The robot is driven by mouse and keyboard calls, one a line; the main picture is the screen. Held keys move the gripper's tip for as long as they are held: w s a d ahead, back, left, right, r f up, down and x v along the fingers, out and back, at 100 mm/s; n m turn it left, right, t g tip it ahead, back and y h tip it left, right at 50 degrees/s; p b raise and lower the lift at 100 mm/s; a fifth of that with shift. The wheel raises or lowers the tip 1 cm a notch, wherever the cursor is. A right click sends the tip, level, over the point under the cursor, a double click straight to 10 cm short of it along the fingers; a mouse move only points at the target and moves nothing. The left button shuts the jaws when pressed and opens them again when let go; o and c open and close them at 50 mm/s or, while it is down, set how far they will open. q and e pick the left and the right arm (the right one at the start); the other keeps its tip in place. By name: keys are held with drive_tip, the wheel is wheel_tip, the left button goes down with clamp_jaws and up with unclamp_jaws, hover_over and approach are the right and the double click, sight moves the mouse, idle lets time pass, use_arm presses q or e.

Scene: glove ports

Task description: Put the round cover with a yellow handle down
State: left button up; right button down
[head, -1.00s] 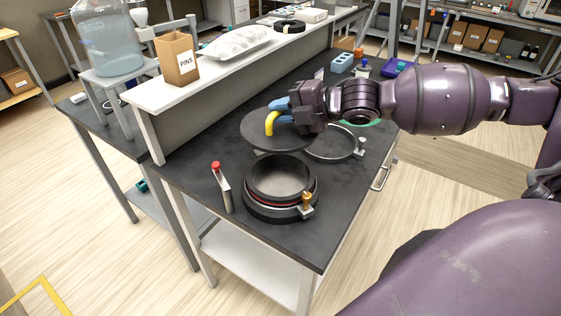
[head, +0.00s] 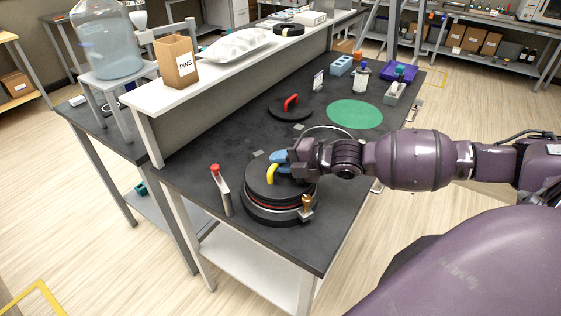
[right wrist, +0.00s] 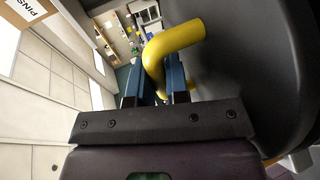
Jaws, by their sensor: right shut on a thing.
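The round dark cover (head: 262,187) with a yellow handle (head: 272,174) lies flat over the round port (head: 252,212) at the front of the bench and hides its opening. I cannot tell whether it touches the rim all around. My right gripper (head: 281,165) is shut on the yellow handle. In the right wrist view the handle (right wrist: 172,42) passes by the blue fingers (right wrist: 155,82), and the dark cover (right wrist: 235,60) fills the right side. My left gripper is not in view.
A brass clamp (head: 307,203) sits on the port's right side and a red-topped post (head: 221,188) stands to its left. Behind are a dark cover with a red handle (head: 291,103), and a clear green disc (head: 355,114). A raised white shelf (head: 210,72) borders the bench's left.

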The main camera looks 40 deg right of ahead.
drive_tip(key=shift+f, duration=0.25)
drive_tip(key=c, duration=1.1)
unclamp_jaws()
drive_tip(key=shift+s+r, duration=0.1)
drive_tip(key=shift+r, duration=0.15)
drive_tip(key=v, duration=1.2)
drive_tip(key=shift+p, duration=0.45)
